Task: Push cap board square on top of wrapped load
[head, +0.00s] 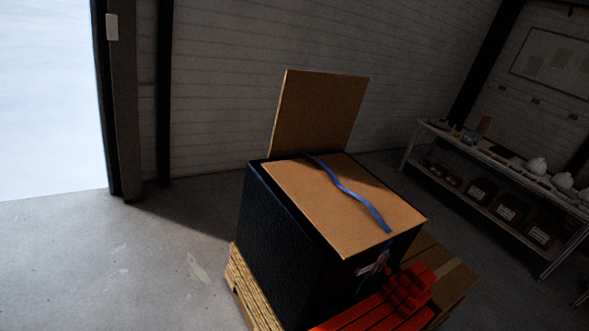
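The cap board (325,198) is a flat brown sheet lying on top of the wrapped load (285,235), a black-wrapped block on a wooden pallet (246,292). The board sits slightly turned and shifted toward the right front. A dark strip of the load's top shows along its left and back edges. A blue strap (347,190) lies loosely across the board.
A second brown board (320,110) stands upright behind the load. A cardboard box (450,272) is at the right. Shelving (500,165) with white helmet shells (537,166) stands along the right wall. Floor at the left is clear, beside a bright doorway (50,100).

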